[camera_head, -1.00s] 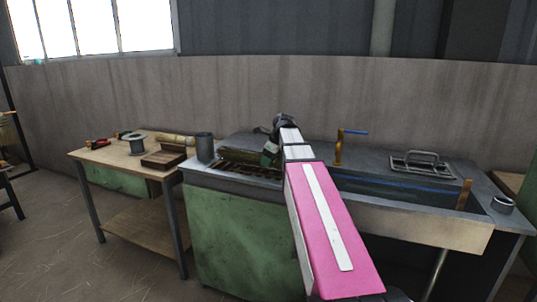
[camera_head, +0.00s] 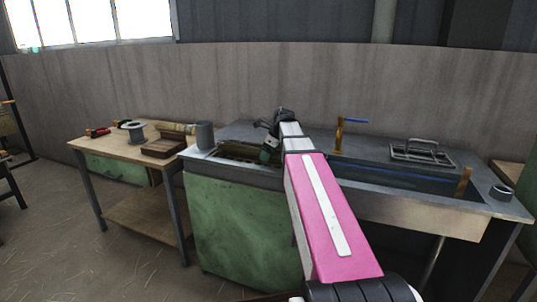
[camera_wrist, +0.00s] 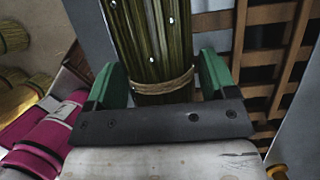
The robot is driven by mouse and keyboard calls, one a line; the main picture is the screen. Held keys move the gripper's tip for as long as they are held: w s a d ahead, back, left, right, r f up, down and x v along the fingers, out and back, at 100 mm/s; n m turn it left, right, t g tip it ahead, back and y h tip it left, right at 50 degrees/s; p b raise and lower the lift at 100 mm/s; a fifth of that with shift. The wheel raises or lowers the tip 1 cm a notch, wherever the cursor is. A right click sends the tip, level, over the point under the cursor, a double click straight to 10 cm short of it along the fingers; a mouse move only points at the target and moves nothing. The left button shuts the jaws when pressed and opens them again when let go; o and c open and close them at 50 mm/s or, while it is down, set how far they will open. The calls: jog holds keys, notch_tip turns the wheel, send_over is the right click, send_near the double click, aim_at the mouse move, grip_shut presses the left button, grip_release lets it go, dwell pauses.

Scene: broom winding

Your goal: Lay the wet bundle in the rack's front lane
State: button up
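The wet bundle (camera_wrist: 155,45) is a sheaf of green-brown stalks with bright droplets, tied with a twine band. The rack (camera_wrist: 265,14) shows as brown wooden slats with dark gaps, beyond and to the right of the bundle. In the head view my gripper (camera_head: 266,153) is over the right part of the rack (camera_head: 237,152), on the left of the counter. My arm hides part of the rack, and I cannot tell which lane lies under the bundle.
A grey cylinder (camera_head: 205,135) stands left of the rack. The wooden table (camera_head: 112,146) at left holds a spool (camera_head: 134,133), a brown block (camera_head: 162,148) and a pale bundle (camera_head: 177,128). A water-filled trough (camera_head: 400,186) and an orange post with blue handle (camera_head: 340,135) are to the right.

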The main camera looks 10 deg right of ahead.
dwell(0.3)
jog(key=v, duration=1)
jog(key=shift+s+d+r, duration=0.1)
jog(key=shift+d+r, duration=0.05)
jog(key=shift+r, duration=0.2)
dwell(0.8)
